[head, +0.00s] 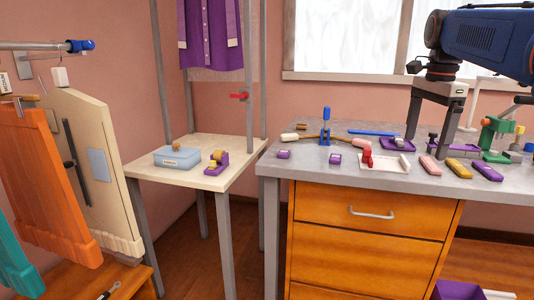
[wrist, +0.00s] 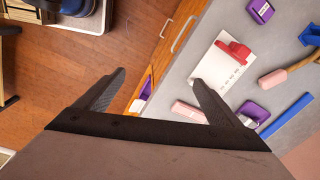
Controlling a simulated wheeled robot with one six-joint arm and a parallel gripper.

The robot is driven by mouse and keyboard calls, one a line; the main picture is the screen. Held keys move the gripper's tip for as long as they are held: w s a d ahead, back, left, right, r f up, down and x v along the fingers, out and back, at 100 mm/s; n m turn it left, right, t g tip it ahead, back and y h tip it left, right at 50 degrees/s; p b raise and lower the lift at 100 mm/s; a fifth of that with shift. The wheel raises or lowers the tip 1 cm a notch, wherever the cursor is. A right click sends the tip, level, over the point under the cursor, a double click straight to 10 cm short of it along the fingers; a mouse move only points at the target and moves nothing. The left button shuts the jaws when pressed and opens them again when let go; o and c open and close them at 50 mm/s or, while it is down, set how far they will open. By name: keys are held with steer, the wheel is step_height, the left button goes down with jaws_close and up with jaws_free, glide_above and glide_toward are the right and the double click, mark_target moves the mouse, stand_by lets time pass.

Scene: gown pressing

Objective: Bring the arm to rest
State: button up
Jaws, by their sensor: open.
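My gripper (head: 432,135) hangs from my blue and black arm at the upper right of the head view, with its fingers pointing down above the right part of the grey worktop. In the wrist view my gripper (wrist: 160,82) shows two dark fingers spread wide with nothing between them. Below them are the worktop's front edge and the floor. The fingers look apart from the small items on the worktop.
The grey worktop (head: 340,173) carries a white card (head: 390,163) with a red item, a blue stand (head: 325,130), and several small coloured blocks. A pale side table (head: 218,148) holds a blue box (head: 178,157). Floor (wrist: 75,75) is open.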

steer(key=s+a+f+n+t, duration=0.1)
steer(key=s+a+f+n, duration=0.2)
steer(key=s+f+n, duration=0.2)
steer(key=s+a+f+n+t, duration=0.1)
steer(key=s+a+f+n, duration=0.3)
steer(key=s+f, duration=0.7)
steer(key=s+a+f+n+t, duration=0.1)
steer(key=s+a+f+n, duration=0.3)
steer(key=s+f+n, duration=0.4)
step_height(320, 180, down, 5)
steer(key=shift+s+r+t, duration=0.1)
steer(key=shift+s+t, duration=0.3)
steer(key=shift+s, duration=0.1)
steer(key=shift+a, duration=0.1)
